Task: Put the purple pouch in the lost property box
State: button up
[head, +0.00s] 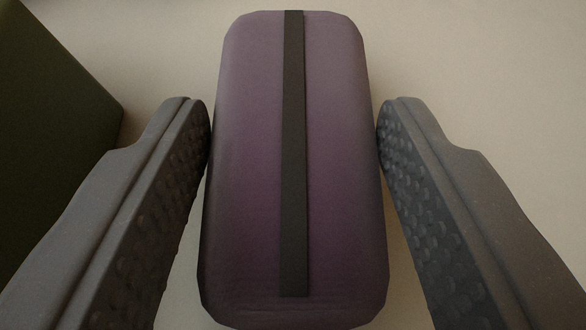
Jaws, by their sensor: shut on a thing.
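The purple pouch (245,180) fills the middle of the head view. It is a rounded block with a dark strip running along its length. My gripper (294,125) is shut on it, one grey finger with a dimpled pad at the pouch's left side and the other at its right side. The pouch's underside is hidden, so I cannot tell whether it is touching the surface beneath. I do not see anything that I can identify as the lost property box.
A dark green block-like thing (50,120) stands at the left edge, close to my left finger; only part of it shows. A plain pale surface (480,70) lies behind and to the right of the pouch, clear of objects.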

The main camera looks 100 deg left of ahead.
jog(key=o, duration=1)
jog(key=shift+f, duration=0.1)
jog(key=shift+d+r, duration=0.1)
jog(key=shift+r, duration=0.1)
jog(key=p+v, duration=0.4)
jog(key=v, duration=0.7)
jog(key=shift+d+r, duration=0.15)
jog(key=shift+d, duration=0.2)
